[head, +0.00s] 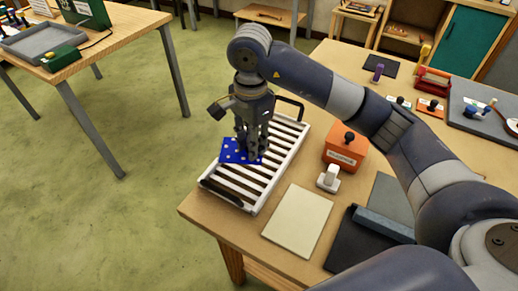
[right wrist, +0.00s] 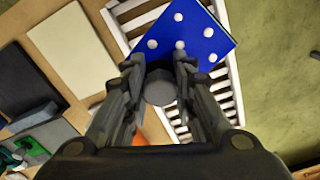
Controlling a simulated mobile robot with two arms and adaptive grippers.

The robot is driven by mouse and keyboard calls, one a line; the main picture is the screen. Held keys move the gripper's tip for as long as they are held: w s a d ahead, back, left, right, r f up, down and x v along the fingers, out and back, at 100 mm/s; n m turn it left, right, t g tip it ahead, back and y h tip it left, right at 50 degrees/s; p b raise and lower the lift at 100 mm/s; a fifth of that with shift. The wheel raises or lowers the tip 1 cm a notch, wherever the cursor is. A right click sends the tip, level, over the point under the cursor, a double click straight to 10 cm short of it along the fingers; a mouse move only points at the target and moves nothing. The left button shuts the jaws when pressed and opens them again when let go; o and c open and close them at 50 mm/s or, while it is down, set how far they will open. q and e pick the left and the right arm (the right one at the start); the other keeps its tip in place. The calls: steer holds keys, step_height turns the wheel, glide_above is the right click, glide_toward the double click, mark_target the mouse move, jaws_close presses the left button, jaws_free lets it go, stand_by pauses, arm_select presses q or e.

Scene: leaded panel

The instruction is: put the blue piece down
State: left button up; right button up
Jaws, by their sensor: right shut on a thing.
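The blue piece (head: 234,151), a flat blue plate with white dots, is at the left side of a white slatted rack (head: 275,181) in the head view. My right gripper (head: 255,151) points down over the rack and is shut on it. In the right wrist view the blue piece (right wrist: 188,27) lies just beyond my right fingertips (right wrist: 160,70), with a round grey knob between the fingers. Slats of the rack (right wrist: 232,108) show around the piece. I cannot tell whether the piece touches the slats. My left gripper is out of view.
A cream sheet (head: 298,221), a small white knobbed block (head: 329,179) and an orange box (head: 346,148) are right of the rack. A grey bar (head: 383,223) lies nearby on dark sheets. The rack is near the table's left edge, with open green floor (head: 100,225) beyond.

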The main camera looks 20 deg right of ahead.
steer(key=shift+w+a+f+m+p, duration=0.1)
steer(key=shift+w+f+m+p, duration=0.1)
steer(key=shift+f, duration=0.35)
steer(key=shift+w+a+f+m+p, duration=0.1)
steer(key=shift+f+m+p, duration=0.1)
steer(key=shift+f, duration=0.35)
steer(key=p, duration=0.1)
glide_above(252, 177)
step_height(252, 177, down, 4)
steer(key=shift+f, duration=0.25)
step_height(252, 177, down, 3)
steer(key=shift+f+p, duration=0.1)
steer(key=shift+p, duration=0.55)
steer(key=shift+f, duration=0.2)
steer(key=shift+f+b, duration=0.2)
steer(key=shift+b, duration=0.1)
steer(key=o, duration=1)
steer(key=shift+c, duration=0.2)
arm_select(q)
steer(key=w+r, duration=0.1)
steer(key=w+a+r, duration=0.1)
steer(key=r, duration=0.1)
arm_select(e)
steer(key=shift+o, duration=0.2)
